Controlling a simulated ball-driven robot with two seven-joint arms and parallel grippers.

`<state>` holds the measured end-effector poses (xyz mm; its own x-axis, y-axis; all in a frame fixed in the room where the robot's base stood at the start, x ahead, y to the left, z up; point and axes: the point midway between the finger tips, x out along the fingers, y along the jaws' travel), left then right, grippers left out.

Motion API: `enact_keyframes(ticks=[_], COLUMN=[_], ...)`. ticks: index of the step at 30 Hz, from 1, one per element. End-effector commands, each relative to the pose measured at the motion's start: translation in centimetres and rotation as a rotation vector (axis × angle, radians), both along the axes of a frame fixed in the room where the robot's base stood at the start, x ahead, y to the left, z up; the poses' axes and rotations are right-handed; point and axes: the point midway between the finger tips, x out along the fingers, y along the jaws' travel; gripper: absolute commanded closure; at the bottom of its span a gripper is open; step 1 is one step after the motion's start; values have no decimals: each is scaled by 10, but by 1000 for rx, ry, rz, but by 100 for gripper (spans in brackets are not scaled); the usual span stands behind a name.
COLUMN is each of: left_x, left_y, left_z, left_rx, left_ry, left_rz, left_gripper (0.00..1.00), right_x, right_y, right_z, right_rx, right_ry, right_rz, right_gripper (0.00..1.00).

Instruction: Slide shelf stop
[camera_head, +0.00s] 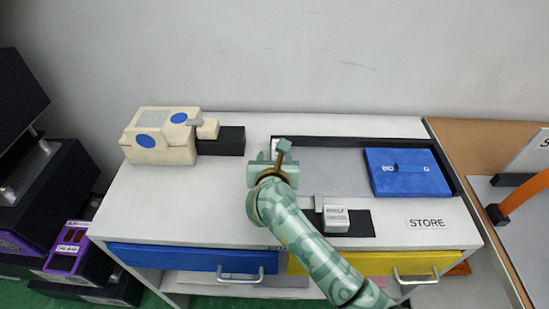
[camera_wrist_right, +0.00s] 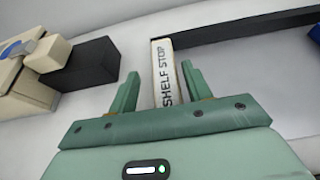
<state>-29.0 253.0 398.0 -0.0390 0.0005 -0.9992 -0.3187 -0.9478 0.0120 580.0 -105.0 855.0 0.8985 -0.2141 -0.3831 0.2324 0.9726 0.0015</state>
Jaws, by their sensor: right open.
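The shelf stop (camera_wrist_right: 163,60) is a pale upright bar marked SHELF STOP in the right wrist view. It shows between the two fingers of my right gripper (camera_wrist_right: 160,85), with a gap on each side; its lower end is hidden behind the gripper body. In the head view my right gripper (camera_head: 273,158) is open over the left end of the dark-framed tray (camera_head: 330,170) and hides the stop there. I cannot tell how far the fingers reach down beside it. My left gripper is not in view.
A cream device (camera_head: 160,137) with blue discs and a black block (camera_head: 222,141) stand at the left. A blue lidded panel (camera_head: 408,173) lies in the tray's right end. A small white labelled block (camera_head: 336,220) sits on a black strip in front. Blue and yellow drawers (camera_head: 190,258) are below.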

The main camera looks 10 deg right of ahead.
Motion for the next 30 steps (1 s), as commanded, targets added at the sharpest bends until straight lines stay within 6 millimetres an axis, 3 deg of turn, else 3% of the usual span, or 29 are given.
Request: enact_keyframes(ticks=[5, 12, 18, 30], left_x=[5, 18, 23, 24], left_y=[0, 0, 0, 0], left_z=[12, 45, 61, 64], left_rx=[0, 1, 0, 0], left_ry=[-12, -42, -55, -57], left_rz=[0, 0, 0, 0], left_gripper=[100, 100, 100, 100], right_x=[-14, -63, -96, -108], right_y=[3, 16, 25, 28], right_z=[10, 35, 45, 45], right_rx=[1, 2, 1, 0], right_ry=[-1, -2, -1, 1], right_rz=[1, 1, 2, 2], right_gripper=[51, 51, 51, 51])
